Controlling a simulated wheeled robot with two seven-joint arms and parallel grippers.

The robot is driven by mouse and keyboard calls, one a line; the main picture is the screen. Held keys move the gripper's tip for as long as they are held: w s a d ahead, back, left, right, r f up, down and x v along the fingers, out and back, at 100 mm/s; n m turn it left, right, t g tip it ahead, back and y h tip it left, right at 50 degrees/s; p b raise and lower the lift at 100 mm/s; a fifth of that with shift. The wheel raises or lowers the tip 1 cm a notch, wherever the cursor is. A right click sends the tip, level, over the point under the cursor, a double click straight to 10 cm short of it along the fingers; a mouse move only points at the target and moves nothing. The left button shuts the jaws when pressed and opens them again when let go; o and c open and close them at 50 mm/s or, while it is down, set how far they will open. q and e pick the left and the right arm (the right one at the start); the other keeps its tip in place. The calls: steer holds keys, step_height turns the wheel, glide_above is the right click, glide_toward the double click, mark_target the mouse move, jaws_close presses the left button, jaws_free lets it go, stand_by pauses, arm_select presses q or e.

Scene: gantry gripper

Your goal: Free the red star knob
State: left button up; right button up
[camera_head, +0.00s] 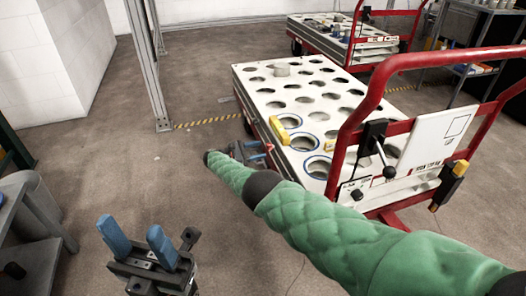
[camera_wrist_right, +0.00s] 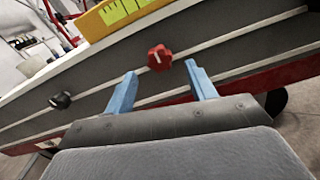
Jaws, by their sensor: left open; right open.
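The red star knob (camera_wrist_right: 159,58) sits on the grey side rail of the cart in the right wrist view. In the head view I cannot clearly pick it out beside the right hand. My right gripper (camera_wrist_right: 161,76) is open, its two blue fingers pointing at the rail, one to each side below the knob. The knob appears just beyond the fingertips, with nothing held. In the head view the right gripper (camera_head: 262,148) is at the cart's left side. My left gripper (camera_head: 138,240) is open and empty over the floor at the lower left.
The cart's white top (camera_head: 315,75) has many round holes. A yellow block (camera_head: 278,130) stands at its edge, above the rail. A black knob (camera_wrist_right: 61,100) sits further left on the rail. The red cart handle (camera_head: 375,85) rises close to my right arm. A second cart (camera_head: 345,35) stands behind.

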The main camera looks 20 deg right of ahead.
steer(key=a+b, duration=0.1)
steer(key=a, duration=0.3)
steer(key=shift+s, duration=0.1)
steer(key=shift+a, duration=0.1)
